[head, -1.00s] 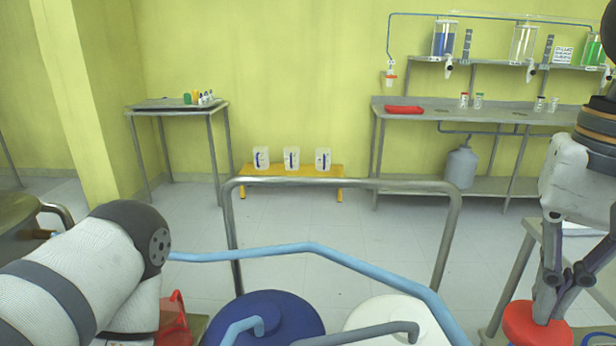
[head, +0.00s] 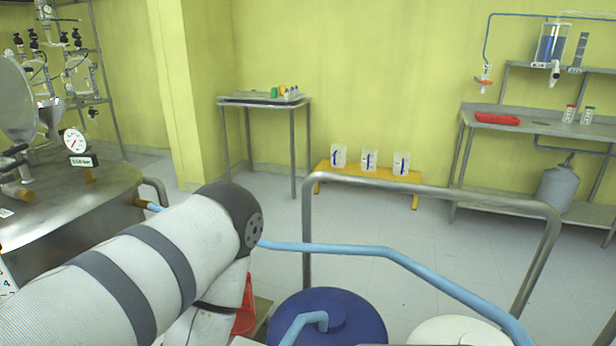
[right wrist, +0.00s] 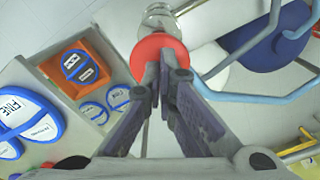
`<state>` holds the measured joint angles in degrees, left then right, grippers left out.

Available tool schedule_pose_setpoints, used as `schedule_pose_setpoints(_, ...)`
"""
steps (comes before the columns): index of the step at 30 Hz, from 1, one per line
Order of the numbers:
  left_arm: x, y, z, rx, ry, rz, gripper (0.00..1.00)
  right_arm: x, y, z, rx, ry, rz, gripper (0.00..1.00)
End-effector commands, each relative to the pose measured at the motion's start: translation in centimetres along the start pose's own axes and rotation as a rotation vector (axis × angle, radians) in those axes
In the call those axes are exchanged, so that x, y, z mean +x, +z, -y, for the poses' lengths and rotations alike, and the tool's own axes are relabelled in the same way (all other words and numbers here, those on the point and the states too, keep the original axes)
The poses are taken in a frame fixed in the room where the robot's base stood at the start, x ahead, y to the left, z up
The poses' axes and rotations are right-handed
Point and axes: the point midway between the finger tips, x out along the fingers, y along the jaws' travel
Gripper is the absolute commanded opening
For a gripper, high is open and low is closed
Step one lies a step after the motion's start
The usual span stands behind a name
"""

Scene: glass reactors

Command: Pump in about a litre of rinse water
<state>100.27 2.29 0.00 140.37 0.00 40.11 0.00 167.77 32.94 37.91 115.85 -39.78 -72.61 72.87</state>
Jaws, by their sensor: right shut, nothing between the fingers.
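A steel vessel (head: 75,205) with a round white gauge (head: 75,141) stands at the left of the head view. Part of a numbered scale (head: 6,280) shows at the left edge, mostly cut off. A light blue pipe (head: 360,252) runs from behind my left arm to the right, above a blue drum (head: 350,310) and a white drum (head: 455,333). My left gripper is out of view. My right gripper (right wrist: 165,72) shows only in the right wrist view, shut and empty, its tips at a red round head (right wrist: 158,52). I cannot tell whether they touch it.
A steel rail (head: 430,186) stands behind the drums. A small table (head: 262,100), a yellow bench (head: 365,172) with three white containers, and a lab bench (head: 545,126) line the wall.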

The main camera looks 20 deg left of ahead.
Motion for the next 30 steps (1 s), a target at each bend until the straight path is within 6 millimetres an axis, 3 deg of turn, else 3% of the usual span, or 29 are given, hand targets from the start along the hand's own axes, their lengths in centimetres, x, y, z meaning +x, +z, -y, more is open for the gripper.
schedule_pose_setpoints(20,0.1,0.1,0.0,0.0,0.0,0.003,0.25,6.1,0.1,-0.1,0.0,0.007,0.007,0.0)
schedule_pose_setpoints(26,0.1,0.1,0.0,0.0,0.0,0.003,0.25,5.8,0.1,-0.1,0.001,0.004,0.005,0.0)
schedule_pose_setpoints(30,0.1,0.1,0.0,0.0,0.0,0.002,0.25,3.4,-0.1,0.0,0.003,0.002,0.0,0.0)
